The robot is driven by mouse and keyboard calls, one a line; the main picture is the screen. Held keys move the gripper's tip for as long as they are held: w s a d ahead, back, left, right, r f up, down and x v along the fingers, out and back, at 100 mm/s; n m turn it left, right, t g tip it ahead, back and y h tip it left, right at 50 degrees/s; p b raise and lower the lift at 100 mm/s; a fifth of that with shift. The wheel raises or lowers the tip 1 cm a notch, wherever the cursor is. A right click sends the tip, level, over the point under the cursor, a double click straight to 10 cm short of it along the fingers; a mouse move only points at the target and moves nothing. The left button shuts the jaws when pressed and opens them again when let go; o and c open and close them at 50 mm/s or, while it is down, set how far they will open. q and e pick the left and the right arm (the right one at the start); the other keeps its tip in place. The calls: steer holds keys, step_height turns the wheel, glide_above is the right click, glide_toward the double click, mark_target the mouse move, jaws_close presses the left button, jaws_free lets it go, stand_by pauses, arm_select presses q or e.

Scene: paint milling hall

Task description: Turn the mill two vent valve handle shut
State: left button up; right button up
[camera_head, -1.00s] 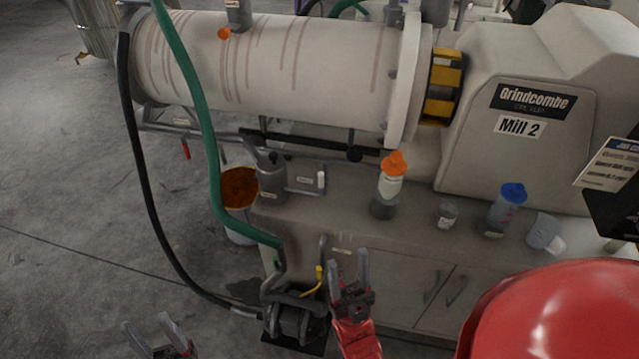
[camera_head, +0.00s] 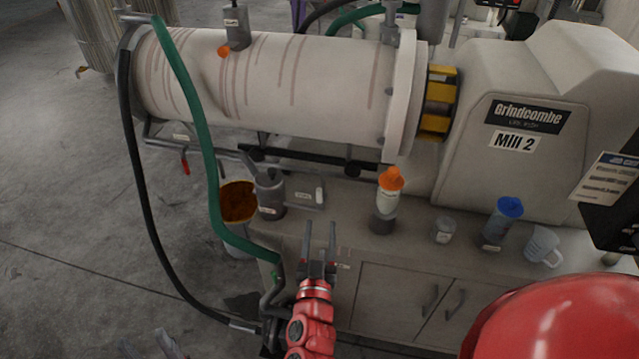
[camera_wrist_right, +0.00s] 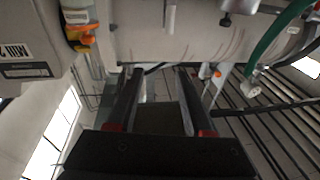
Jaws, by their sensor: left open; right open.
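The white, streaked drum of Mill 2 (camera_head: 330,75) lies across the top of the head view. A grey fitting (camera_head: 237,22) with a blurred label stands on its upper left. A small orange knob (camera_head: 223,51) shows just below that fitting. A red lever (camera_head: 185,163) hangs below the drum's left end. I cannot tell which is the vent valve handle. My right gripper (camera_head: 320,240) is open and empty, in front of the bench and apart from these parts. Its spread fingers (camera_wrist_right: 157,85) show in the right wrist view. My left gripper (camera_head: 150,345) is open at the bottom left edge, partly cut off.
A green hose (camera_head: 205,140) and a black hose (camera_head: 140,190) run down at left. The bench (camera_head: 345,215) holds a grey can (camera_head: 269,193), an orange-capped bottle (camera_head: 387,202), a blue-capped bottle (camera_head: 500,223) and a jug (camera_head: 541,246).

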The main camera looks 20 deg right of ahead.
mark_target(319, 195)
steer(key=shift+n+g+y, duration=0.4)
steer(key=shift+g+y, duration=0.2)
steer(key=p+x, duration=0.1)
steer(key=x, duration=0.4)
steer(key=f+x, duration=0.1)
steer(key=x, duration=0.4)
steer(key=f+p+x, duration=0.1)
steer(key=x, duration=0.4)
steer(key=shift+w+a+f+p, duration=0.15)
steer(key=shift+w+a+p, duration=0.15)
steer(key=shift+w, duration=0.15)
steer(key=shift+x, duration=1)
steer(key=shift+d+f, duration=0.1)
jaws_close()
